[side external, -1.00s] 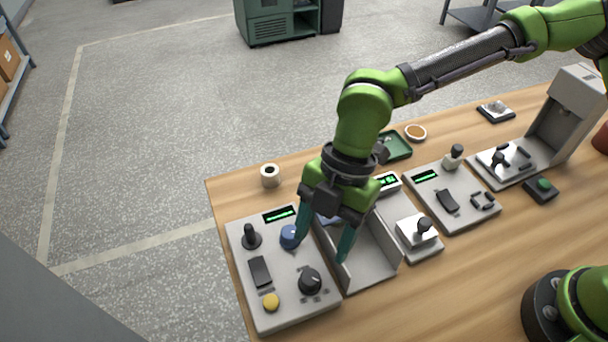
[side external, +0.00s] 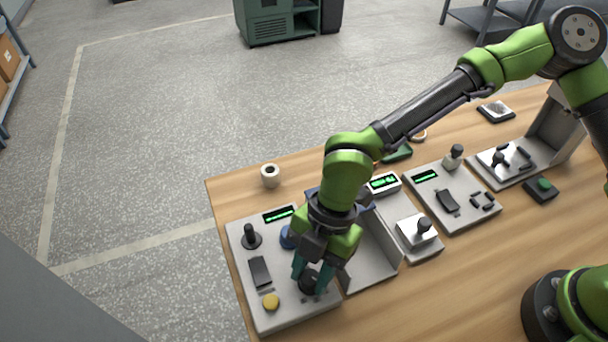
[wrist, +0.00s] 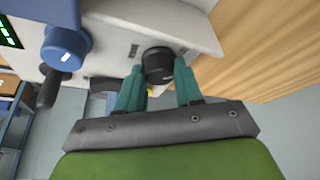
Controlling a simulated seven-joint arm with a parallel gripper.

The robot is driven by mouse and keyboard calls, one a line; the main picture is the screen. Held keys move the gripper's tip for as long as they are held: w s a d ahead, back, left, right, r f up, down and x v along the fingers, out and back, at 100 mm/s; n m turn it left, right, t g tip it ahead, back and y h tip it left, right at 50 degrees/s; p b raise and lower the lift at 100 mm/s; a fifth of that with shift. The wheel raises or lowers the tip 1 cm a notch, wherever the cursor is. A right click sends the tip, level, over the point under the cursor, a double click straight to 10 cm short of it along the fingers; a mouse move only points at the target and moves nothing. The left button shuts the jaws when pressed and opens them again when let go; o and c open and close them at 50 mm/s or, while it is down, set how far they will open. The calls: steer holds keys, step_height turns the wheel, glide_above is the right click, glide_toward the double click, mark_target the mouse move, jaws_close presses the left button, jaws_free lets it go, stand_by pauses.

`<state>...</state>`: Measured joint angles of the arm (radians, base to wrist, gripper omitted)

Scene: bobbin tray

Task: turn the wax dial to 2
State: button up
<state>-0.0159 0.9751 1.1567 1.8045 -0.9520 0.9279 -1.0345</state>
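A round black dial (side external: 309,284) with small marks around it sits at the front right of the grey left-hand panel (side external: 262,322). No name or number can be read on it. My gripper (side external: 309,279) is down at this dial, with one teal finger on each side. The wrist view shows the dial (wrist: 158,64) between the fingertips of my gripper (wrist: 158,76), which appear to press against its sides. The dial's pointer and setting are hidden or too small to tell.
The same panel carries a blue knob (side external: 287,237), a black lever (side external: 250,237), a black rocker (side external: 260,271), a yellow button (side external: 271,301) and a green display (side external: 279,215). A grey open tray (side external: 372,275) stands close on the right. A white bobbin (side external: 270,176) stands behind.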

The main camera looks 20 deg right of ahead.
steer(key=c, duration=0.5)
steer(key=shift+m, duration=0.3)
steer(key=m+t, duration=0.1)
steer(key=m, duration=0.2)
steer(key=shift+s+r+t, duration=0.1)
steer(key=shift+t, duration=0.2)
steer(key=shift+m+t+y, duration=0.4)
steer(key=shift+m+t, duration=0.3)
steer(key=shift+m, duration=1.4)
steer(key=o, duration=1)
steer(key=shift+o, duration=0.2)
steer(key=shift+d, duration=0.1)
